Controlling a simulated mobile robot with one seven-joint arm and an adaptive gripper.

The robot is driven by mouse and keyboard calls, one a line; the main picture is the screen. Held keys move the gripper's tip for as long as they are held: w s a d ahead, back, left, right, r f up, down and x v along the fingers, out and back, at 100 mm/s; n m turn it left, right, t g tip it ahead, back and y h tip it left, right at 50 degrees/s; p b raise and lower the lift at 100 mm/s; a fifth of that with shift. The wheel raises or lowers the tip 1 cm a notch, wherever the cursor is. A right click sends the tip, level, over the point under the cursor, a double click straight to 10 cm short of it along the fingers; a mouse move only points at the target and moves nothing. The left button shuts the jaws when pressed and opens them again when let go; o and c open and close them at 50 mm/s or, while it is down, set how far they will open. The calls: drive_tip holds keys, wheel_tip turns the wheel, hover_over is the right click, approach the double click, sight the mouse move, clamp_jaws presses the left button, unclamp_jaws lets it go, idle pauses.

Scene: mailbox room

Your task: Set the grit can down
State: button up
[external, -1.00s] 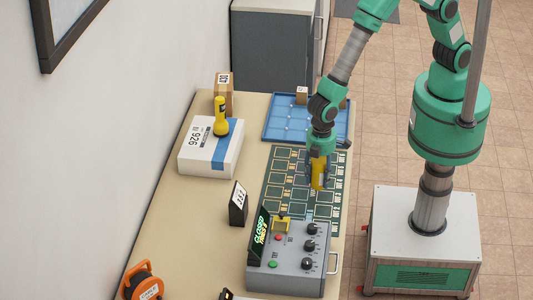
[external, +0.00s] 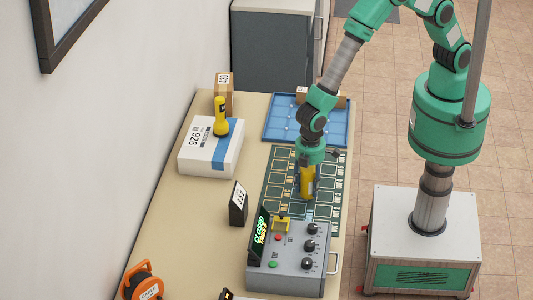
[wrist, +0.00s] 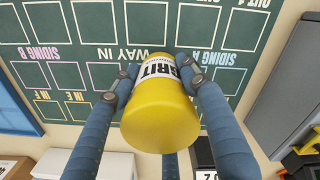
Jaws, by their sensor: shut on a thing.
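The grit can (external: 307,183) is a yellow cylinder with a white label reading GRIT, which shows in the wrist view (wrist: 160,112). My gripper (external: 308,168) is shut on it; in the wrist view the blue fingers (wrist: 158,85) press on both sides of the can. In the external view the can hangs upright under my gripper, over the dark green marked board (external: 272,193). Whether its base touches the board cannot be told.
A grey control box (external: 290,260) with knobs stands just in front of the board. A blue tray (external: 290,127) with small boxes lies behind it. A white box (external: 195,158) with a yellow flashlight (external: 221,118) on top and a black number stand (external: 238,205) are to the left.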

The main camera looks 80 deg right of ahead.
sight(309, 168)
drive_tip(key=shift+f, duration=0.95)
drive_tip(key=shift+f, duration=0.2)
drive_tip(key=o, duration=1.6)
drive_tip(key=shift+r, duration=0.1)
wheel_tip(309, 168, up, 12)
drive_tip(key=shift+r, duration=0.1)
